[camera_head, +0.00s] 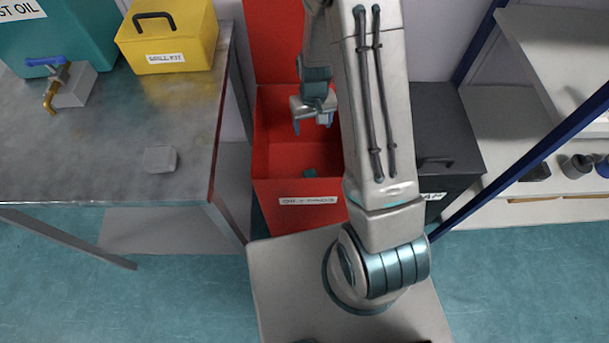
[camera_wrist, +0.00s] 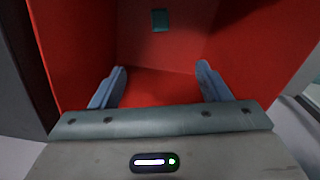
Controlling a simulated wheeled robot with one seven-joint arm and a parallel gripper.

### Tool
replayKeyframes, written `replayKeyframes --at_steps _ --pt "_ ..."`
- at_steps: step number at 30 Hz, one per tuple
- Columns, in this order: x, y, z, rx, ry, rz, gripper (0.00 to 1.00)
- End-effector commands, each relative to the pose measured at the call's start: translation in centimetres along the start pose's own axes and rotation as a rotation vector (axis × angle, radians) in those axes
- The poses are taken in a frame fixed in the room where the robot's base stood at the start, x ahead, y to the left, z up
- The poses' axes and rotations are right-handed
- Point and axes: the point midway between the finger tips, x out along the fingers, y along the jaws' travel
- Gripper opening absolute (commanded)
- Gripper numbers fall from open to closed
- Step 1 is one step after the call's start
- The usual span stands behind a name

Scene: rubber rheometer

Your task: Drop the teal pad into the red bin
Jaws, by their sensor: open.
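The red bin (camera_head: 277,190) stands between the metal table and the black bin, with a label on its front wall and its lid raised behind. The teal pad (camera_head: 310,173) lies inside the red bin, near the front wall. In the wrist view the teal pad (camera_wrist: 160,20) shows at the top of the picture against the red interior, away from the fingers. My gripper (camera_head: 312,122) is above the opening of the red bin, fingers pointing down. In the wrist view my gripper (camera_wrist: 162,85) has its fingers spread wide with nothing between them.
A metal table (camera_head: 110,120) at left holds a grey block (camera_head: 160,159), a yellow case (camera_head: 168,35) and a teal container (camera_head: 60,35) with a tap. A black bin (camera_head: 445,135) stands right of the red bin. White shelving (camera_head: 515,120) is at far right.

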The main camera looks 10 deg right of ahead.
Motion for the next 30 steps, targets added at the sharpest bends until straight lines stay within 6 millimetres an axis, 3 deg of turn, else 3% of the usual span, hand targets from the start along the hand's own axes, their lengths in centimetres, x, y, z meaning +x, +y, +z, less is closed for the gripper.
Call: replayKeyframes --at_steps 5,19,24,30 --pt "-2.1 0.0 -0.1 0.000 0.004 0.000 0.70" --pt "-11.5 0.0 -0.1 0.000 0.005 0.000 0.70" --pt "-13.2 0.0 0.0 -0.001 0.003 0.000 0.70" --pt "-13.6 0.0 0.0 -0.001 0.000 0.000 0.70"
